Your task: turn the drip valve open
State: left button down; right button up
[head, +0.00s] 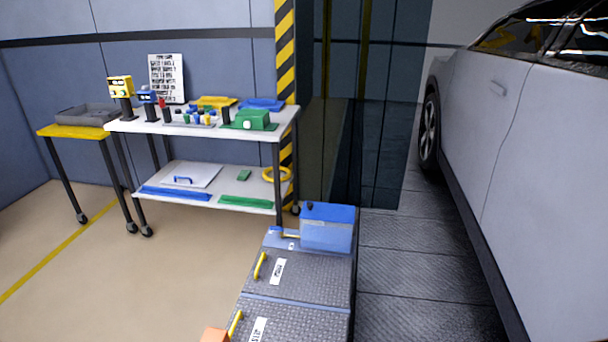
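A blue tank (327,227) with a dark cap stands at the far end of a low dark textured unit. A small yellow bar (290,235) sticks out to the left from the tank's lower left side, above a light blue patch. It may be the drip valve's lever, but it is too small to tell its setting. Neither of my grippers shows in the head view.
The textured unit (300,278) carries yellow handles (260,265) and labels. An orange piece (215,335) shows at the bottom edge. A two-level cart (120,127) with tools stands behind left, near a yellow side table (75,132). A silver car (520,150) borders the right. Left floor is clear.

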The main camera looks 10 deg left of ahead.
aim_at(280, 230)
jog(key=j+u, duration=0.35)
jog(key=i+j+u, duration=0.1)
jog(key=j+u, duration=0.25)
jog(key=i+j+u, duration=0.4)
jog(key=j, duration=0.15)
jog(key=i+j+u, duration=0.25)
jog(key=j+u, duration=0.15)
jog(key=j, duration=0.15)
jog(key=i+j+u, duration=0.4)
jog(key=i+j+z, duration=0.1)
jog(key=i+z, duration=0.15)
jog(key=i, duration=0.2)
jog(key=i+j+z, duration=0.25)
jog(key=i, duration=0.2)
jog(key=i+l+z, duration=0.2)
jog(key=z, duration=0.25)
jog(key=i+z, duration=0.65)
jog(key=z, duration=0.2)
jog(key=i+j+z, duration=0.1)
jog(key=i+z, duration=0.15)
jog(key=z, duration=0.2)
jog(key=i+j+z, duration=0.2)
jog(key=z, duration=0.25)
jog(key=i, duration=0.1)
